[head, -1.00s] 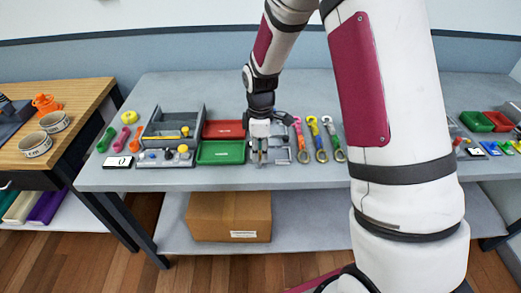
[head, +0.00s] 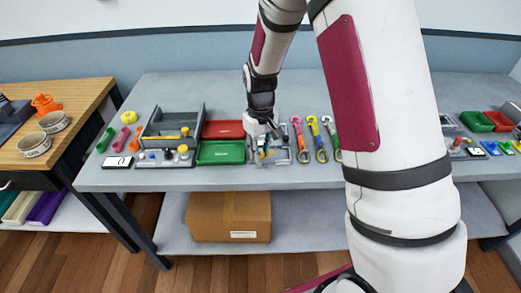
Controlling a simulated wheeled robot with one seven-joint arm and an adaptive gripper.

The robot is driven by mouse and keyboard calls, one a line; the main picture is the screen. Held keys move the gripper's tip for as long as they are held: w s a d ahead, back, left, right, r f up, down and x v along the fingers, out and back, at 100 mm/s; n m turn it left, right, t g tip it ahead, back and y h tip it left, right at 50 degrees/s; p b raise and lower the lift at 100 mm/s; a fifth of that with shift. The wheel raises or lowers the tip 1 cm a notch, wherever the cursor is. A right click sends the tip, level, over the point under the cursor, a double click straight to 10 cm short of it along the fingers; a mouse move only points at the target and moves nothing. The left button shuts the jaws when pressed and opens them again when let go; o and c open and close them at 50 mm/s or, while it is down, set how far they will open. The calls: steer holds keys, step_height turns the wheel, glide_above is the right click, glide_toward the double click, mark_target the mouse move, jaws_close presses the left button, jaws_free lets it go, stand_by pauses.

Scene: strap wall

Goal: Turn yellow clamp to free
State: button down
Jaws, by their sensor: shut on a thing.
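My gripper (head: 263,150) is over a grey fixture (head: 282,157) near the front middle of the grey table. It is shut on a small part with a bit of yellow showing between and below the fingers, which I take to be the yellow clamp (head: 262,153). The fingers hide most of the clamp, so its exact angle cannot be told. My gripper is turned about its vertical axis, with one side toward the right.
Red (head: 223,129) and green (head: 220,152) trays lie just left of my gripper. A grey fixture (head: 172,125) with a yellow bar stands farther left. The table behind is clear.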

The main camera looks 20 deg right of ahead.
steer(key=m, duration=0.6)
steer(key=shift+m, duration=0.4)
stand_by(0.3)
steer(key=c, duration=1.4)
jaws_free()
step_height(320, 180, up, 12)
